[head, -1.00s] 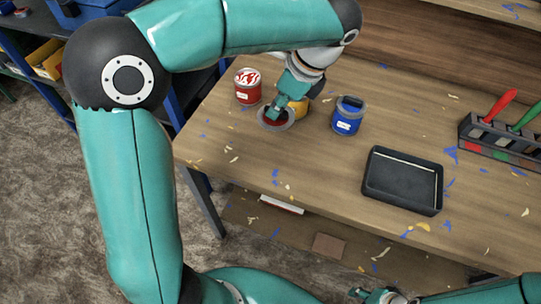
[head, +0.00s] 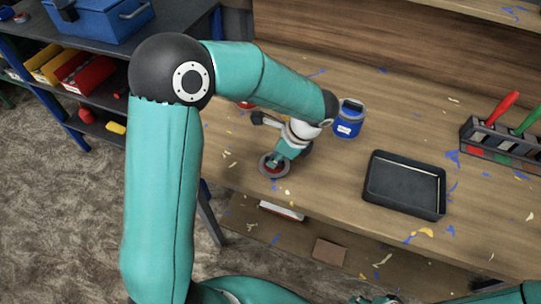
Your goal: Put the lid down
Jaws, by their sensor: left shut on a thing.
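The lid (head: 266,170) is a round grey disc with a red middle, near the front left edge of the workbench (head: 330,213). My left gripper (head: 275,162) is shut on it from above, pointing down. I cannot tell whether the lid touches the bench top or hangs just above it. A red can (head: 244,105) is almost wholly hidden behind my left arm. Of my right gripper (head: 376,300), only a sliver shows at the bottom edge; its jaws cannot be made out.
A blue can (head: 348,118) stands right of my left wrist. A black tray (head: 405,187) lies on the right, and a rack (head: 500,141) with red and green handled tools stands beyond it. Paint flakes litter the bench. Bare wood lies between lid and tray.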

